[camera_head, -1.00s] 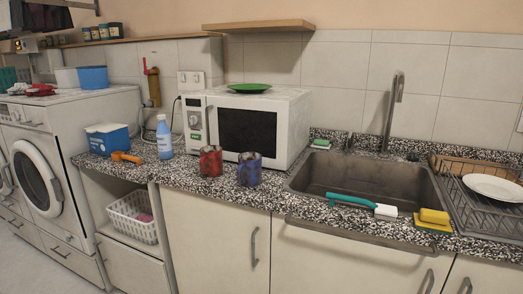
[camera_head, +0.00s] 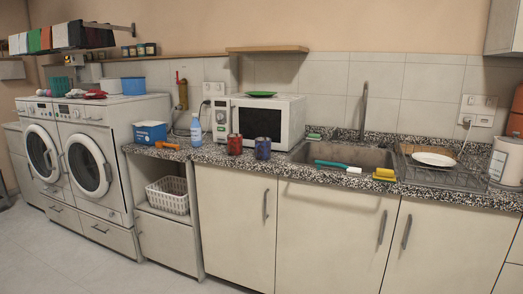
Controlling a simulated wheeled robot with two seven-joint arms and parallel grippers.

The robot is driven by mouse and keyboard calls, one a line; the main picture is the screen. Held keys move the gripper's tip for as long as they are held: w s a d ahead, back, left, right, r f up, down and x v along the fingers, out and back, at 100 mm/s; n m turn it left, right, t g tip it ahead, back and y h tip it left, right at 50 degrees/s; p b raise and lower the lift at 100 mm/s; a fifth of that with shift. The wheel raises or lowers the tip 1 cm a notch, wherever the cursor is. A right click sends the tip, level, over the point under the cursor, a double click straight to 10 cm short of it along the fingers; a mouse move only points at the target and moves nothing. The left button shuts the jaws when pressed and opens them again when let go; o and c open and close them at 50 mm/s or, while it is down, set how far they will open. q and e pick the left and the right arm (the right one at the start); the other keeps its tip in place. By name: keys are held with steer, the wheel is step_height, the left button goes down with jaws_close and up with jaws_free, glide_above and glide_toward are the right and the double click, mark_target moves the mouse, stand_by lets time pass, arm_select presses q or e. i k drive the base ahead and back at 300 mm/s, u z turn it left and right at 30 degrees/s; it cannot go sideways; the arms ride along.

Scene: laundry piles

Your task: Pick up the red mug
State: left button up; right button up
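The red mug (camera_head: 234,144) stands upright on the speckled countertop (camera_head: 212,156), in front of the microwave. A blue mug (camera_head: 263,148) stands just to its right, a small gap apart. Both have dark markings on their sides. Neither of my grippers shows in the head view.
The white microwave (camera_head: 225,105) with a green plate (camera_head: 260,94) on top is behind the mugs. A blue-and-white bottle (camera_head: 196,129), an orange tool (camera_head: 168,145) and a blue box (camera_head: 150,132) lie left. The sink (camera_head: 345,155) with a brush (camera_head: 331,164) is right. The floor in front is clear.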

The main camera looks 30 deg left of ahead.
mark_target(234, 142)
steer(key=u, duration=0.7)
steer(key=i, duration=0.65)
steer(key=u, duration=0.75)
steer(key=i, duration=1.05)
steer(key=z, duration=0.4)
